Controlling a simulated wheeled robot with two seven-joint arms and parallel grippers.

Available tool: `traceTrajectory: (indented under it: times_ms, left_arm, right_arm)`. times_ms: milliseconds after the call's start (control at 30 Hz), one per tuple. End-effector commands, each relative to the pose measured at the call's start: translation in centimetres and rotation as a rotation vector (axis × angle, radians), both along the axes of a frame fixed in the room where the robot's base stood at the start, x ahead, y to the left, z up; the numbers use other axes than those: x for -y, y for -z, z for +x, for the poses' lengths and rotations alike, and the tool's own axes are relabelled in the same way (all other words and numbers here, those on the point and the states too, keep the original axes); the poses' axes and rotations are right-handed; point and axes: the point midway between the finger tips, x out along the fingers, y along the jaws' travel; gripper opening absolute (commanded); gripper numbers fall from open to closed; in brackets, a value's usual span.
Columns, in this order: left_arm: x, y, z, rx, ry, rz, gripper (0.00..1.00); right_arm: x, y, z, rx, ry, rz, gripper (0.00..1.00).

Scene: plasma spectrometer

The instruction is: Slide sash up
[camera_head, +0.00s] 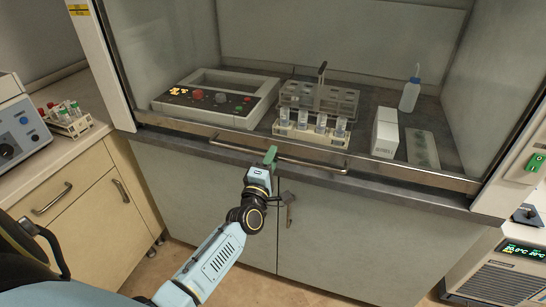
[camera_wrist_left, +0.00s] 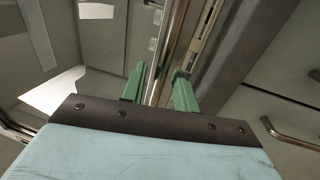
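The fume hood's sash has a metal bottom rail (camera_head: 395,174) low along the front edge of the bench, with a long bar handle (camera_head: 315,164) on it. My left gripper (camera_head: 270,156) is at the left part of this handle, coming from the front and below. In the left wrist view, its green fingers (camera_wrist_left: 160,88) stand apart, with the metal bar (camera_wrist_left: 166,50) running between them. I cannot tell whether either finger touches the bar. My right gripper is not in view.
Inside the hood are a control box (camera_head: 218,97), a vial rack (camera_head: 312,130), a white box (camera_head: 385,132) and a wash bottle (camera_head: 410,95). Cabinet doors (camera_head: 345,215) lie below. A green switch (camera_head: 535,163) is on the right post.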

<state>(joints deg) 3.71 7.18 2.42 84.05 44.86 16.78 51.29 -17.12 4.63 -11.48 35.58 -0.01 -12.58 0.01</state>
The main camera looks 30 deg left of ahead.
Motion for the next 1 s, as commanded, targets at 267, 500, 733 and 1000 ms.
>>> traceTrajectory:
  times_ms: [267, 500, 733, 1000]
  left_arm:
    - [-0.24, -0.23, 1.09, -0.001, 0.001, 0.0, 0.3]
    - [-0.23, -0.21, 1.06, -0.001, 0.001, 0.0, 0.21]
    - [-0.23, -0.2, 1.04, -0.001, 0.001, 0.0, 0.0]
    - [-0.16, -0.36, 1.06, -0.001, 0.001, 0.0, 0.0]
  right_arm:
    - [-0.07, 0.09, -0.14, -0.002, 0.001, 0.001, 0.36]
    - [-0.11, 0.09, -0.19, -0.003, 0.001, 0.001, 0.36]
    - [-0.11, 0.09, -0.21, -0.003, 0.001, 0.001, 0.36]
    - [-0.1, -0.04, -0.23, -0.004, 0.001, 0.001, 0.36]
